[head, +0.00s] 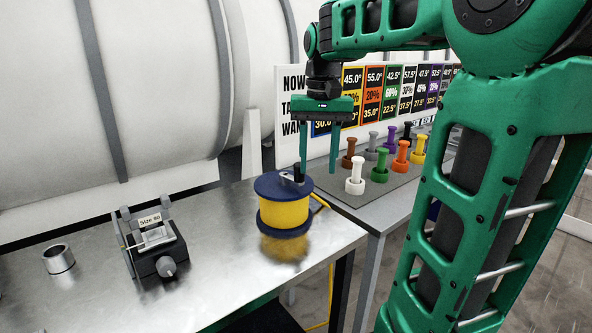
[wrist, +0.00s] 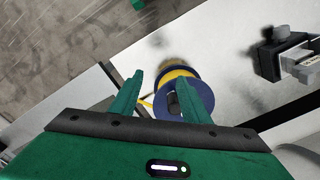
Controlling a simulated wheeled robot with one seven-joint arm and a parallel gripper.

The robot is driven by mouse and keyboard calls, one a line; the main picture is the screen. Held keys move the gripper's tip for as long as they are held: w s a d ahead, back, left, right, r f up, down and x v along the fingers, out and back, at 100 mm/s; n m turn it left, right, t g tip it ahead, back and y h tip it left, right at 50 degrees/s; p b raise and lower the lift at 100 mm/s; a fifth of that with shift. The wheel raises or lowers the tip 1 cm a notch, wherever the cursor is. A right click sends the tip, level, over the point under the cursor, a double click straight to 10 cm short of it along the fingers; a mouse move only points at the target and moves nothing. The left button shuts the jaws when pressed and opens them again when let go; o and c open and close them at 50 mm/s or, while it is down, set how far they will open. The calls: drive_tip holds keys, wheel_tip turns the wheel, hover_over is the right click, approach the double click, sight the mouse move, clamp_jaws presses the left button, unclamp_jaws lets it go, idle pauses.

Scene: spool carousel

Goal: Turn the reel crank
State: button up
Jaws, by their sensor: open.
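The reel (head: 284,207) is a spool of yellow line between dark blue discs, upright on the metal bench. Its crank handle, a small black grip (head: 299,172), stands on top near the rim. My gripper (head: 319,163) points down with its two green fingers apart. The grip appears between or just behind the fingers in the head view. In the wrist view, the blue top disc (wrist: 205,97) lies beyond the fingers (wrist: 165,93), and the dark grip (wrist: 172,103) shows between them. I cannot tell whether either finger touches the grip.
A dark device with a "Size" label (head: 157,246) and a metal ring (head: 58,259) stand left on the bench (head: 215,285). Several coloured pegs, including a white one (head: 355,176), stand on the grey table at right. A printed board (head: 292,88) stands behind.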

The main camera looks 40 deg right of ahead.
sight(299, 163)
drive_tip(key=w+r, duration=0.1)
drive_tip(key=w, duration=0.1)
drive_tip(key=w+r, duration=0.2)
drive_tip(key=w, duration=0.1)
drive_tip(key=w+r, duration=0.2)
drive_tip(key=shift+w+d+r, duration=0.15)
drive_tip(key=shift+w+d, duration=0.05)
drive_tip(key=shift+w, duration=0.15)
wheel_tip(299, 163, down, 10)
drive_tip(key=shift+f, duration=0.25)
clamp_jaws()
